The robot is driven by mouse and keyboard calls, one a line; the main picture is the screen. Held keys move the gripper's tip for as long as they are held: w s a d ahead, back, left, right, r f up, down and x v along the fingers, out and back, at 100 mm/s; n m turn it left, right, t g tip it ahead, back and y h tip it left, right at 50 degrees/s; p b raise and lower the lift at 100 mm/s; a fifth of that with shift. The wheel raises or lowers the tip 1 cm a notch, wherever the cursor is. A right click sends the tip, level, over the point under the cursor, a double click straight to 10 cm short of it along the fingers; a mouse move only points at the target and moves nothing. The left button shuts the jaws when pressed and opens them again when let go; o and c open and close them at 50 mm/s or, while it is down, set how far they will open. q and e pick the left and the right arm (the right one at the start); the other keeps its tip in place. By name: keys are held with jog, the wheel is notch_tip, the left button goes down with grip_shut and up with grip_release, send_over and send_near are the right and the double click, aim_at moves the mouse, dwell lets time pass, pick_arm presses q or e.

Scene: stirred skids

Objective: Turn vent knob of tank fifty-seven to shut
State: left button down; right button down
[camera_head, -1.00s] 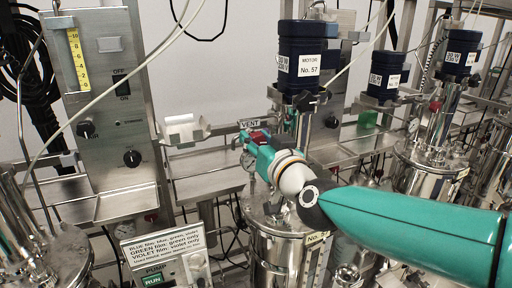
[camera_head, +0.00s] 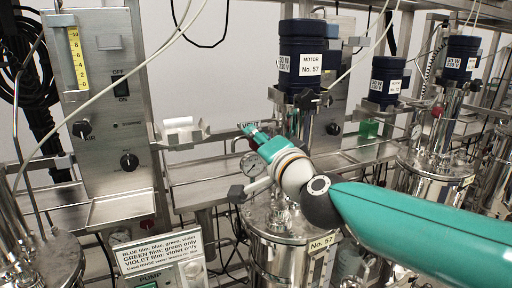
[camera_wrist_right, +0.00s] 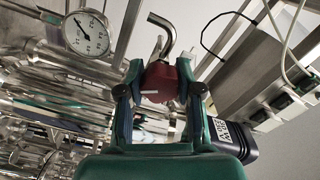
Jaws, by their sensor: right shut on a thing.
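Tank fifty-seven (camera_head: 285,262) is a steel vessel with a "No. 57" label, below the blue motor (camera_head: 303,42) marked "No. 57". My right gripper (camera_head: 252,132) reaches over the tank top at the partly covered VENT label. In the right wrist view its two fingers (camera_wrist_right: 160,88) are closed on a dark red vent knob (camera_wrist_right: 158,75) with a white pointer line. A bent steel pipe (camera_wrist_right: 160,35) rises behind the knob. My left gripper is not in view.
A round pressure gauge (camera_head: 254,164) sits beside my right wrist; it also shows in the wrist view (camera_wrist_right: 86,32). A control panel (camera_head: 105,110) with black knobs stands at left. A film notice (camera_head: 158,252) is below. More tanks and motors stand at right.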

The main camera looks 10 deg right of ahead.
jog(key=m, duration=0.2)
jog(key=m+b, duration=0.1)
jog(key=m, duration=0.2)
jog(key=shift+f+m+b, duration=0.3)
jog(key=shift+m, duration=0.1)
dwell(0.3)
jog(key=c, duration=0.7)
grip_release()
jog(key=shift+d, duration=0.1)
jog(key=shift+c, duration=0.2)
jog(key=shift+r, duration=0.1)
jog(key=shift+r, duration=0.1)
jog(key=s+d, duration=0.2)
jog(key=s, duration=0.9)
jog(key=shift+s+d, duration=0.15)
jog(key=shift+s, duration=0.2)
